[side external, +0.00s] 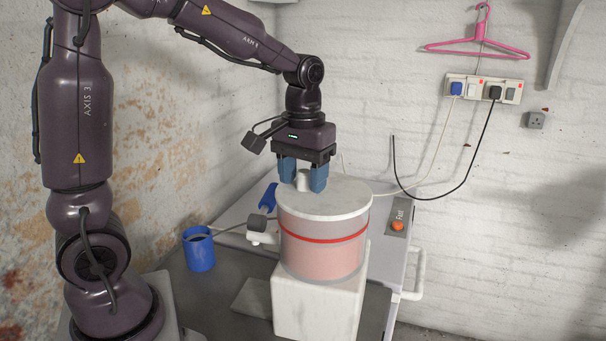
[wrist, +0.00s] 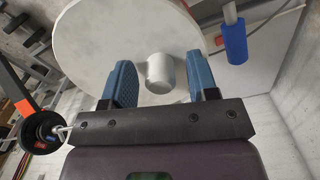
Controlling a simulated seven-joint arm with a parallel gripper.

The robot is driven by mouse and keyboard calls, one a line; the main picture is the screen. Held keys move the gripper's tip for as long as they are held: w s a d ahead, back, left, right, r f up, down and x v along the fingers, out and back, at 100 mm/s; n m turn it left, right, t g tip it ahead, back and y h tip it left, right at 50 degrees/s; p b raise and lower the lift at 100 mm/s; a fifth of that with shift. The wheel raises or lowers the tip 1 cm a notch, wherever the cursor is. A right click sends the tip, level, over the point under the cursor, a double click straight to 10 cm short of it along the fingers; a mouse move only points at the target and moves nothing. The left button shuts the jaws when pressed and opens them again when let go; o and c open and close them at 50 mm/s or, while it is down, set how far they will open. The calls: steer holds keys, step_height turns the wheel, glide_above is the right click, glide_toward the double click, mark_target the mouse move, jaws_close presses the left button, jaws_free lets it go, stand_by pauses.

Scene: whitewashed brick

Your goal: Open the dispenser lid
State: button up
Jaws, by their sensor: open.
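The dispenser (side external: 322,260) is a pinkish translucent drum with a red band, standing on a white block. Its round white lid (side external: 335,203) lies flat on top, closed as far as I can see. A short pale knob (side external: 303,181) stands up from the lid; it also shows in the wrist view (wrist: 161,73). My gripper (side external: 303,184) is above the lid with its blue fingers open. In the wrist view my gripper (wrist: 162,85) has one finger on each side of the knob, with a gap at both sides. Whether the fingertips touch the lid I cannot tell.
A blue mug (side external: 199,249) stands left of the dispenser. A blue-handled item (side external: 268,198) is behind it. A tap-like spout (side external: 262,238) sticks out at the drum's left. A panel with an orange button (side external: 397,226) is at the right.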

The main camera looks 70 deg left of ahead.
mark_target(308, 172)
jaws_close()
steer(key=shift+r, duration=0.1)
steer(key=shift+w+d+r+g+y, duration=0.1)
steer(key=shift+w+r+g+y, duration=0.05)
steer(key=shift+r+g+y, duration=0.2)
steer(key=shift+w+d+r+g+y, duration=0.15)
steer(key=shift+r+g, duration=0.1)
steer(key=shift+r, duration=0.15)
steer(key=r+g+y, duration=0.1)
steer(key=w+d+r+g+y, duration=0.1)
steer(key=shift+w+d+r+g, duration=0.1)
steer(key=shift+w+r+g, duration=0.1)
steer(key=shift+r+g, duration=0.15)
steer(key=shift+w+d+r+g+y, duration=0.55)
steer(key=shift+w+r+g+y, duration=0.05)
steer(key=shift+r+g+y, duration=0.2)
steer(key=shift+w+d+r+g+y, duration=0.5)
steer(key=shift+w+r+g+y, duration=0.15)
steer(key=shift+g+y, duration=0.1)
